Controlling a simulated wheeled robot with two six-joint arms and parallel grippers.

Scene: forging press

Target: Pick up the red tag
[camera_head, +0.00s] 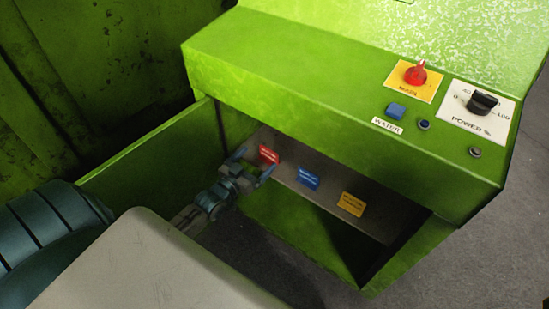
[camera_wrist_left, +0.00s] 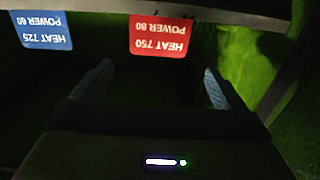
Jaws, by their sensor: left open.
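The red tag (camera_head: 268,154) hangs on the grey strip inside the open compartment of the green cabinet, leftmost of the three tags. In the left wrist view the red tag (camera_wrist_left: 161,37) shows upside-down text reading HEAT 750 POWER 80. My left gripper (camera_head: 252,166) is at the compartment opening, just left of and below the red tag. In the left wrist view the open fingers of my left gripper (camera_wrist_left: 158,84) point toward the red tag, which lies beyond and between their tips. Nothing is between the fingers. My right gripper is not in view.
A blue tag (camera_head: 308,178) and a yellow tag (camera_head: 351,204) hang to the right on the strip. The blue tag also shows in the left wrist view (camera_wrist_left: 43,30). The open green door (camera_head: 150,152) stands left of my arm. A control panel with knobs (camera_head: 416,74) is above.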

